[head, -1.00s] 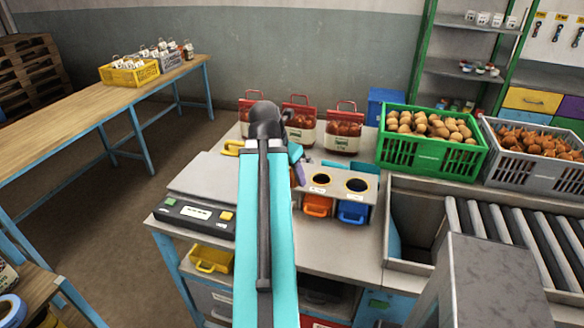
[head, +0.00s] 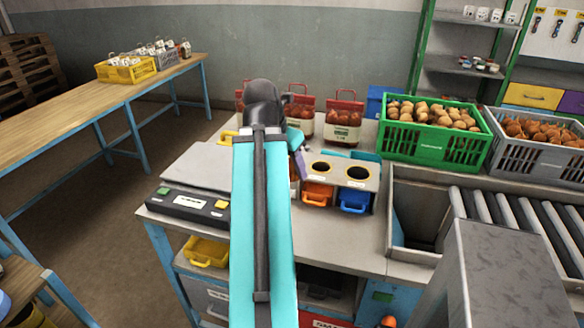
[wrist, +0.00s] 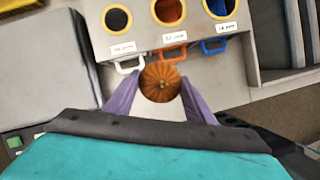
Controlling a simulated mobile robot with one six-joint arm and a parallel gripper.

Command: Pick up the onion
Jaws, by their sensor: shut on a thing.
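The onion (wrist: 161,80), round and orange-brown with dark ribs, shows in the wrist view between the two purple fingers of my gripper (wrist: 160,86). The fingers are shut on it, one at each side. It appears in front of the sorting unit with its round holes, nearest the middle and left ones; I cannot tell its exact height. In the head view only a bit of a purple finger (head: 302,168) shows beside my arm, left of the sorting unit. The onion itself is hidden there behind my arm.
The sorting unit (head: 340,173) has orange (head: 317,193) and blue (head: 354,200) bins below its holes. A flat scale (head: 190,203) lies left. A green crate (head: 431,148) of potatoes and a grey crate (head: 505,152) of onions stand right. Red-handled sacks (head: 343,121) stand behind. A roller conveyor (head: 525,212) is at right.

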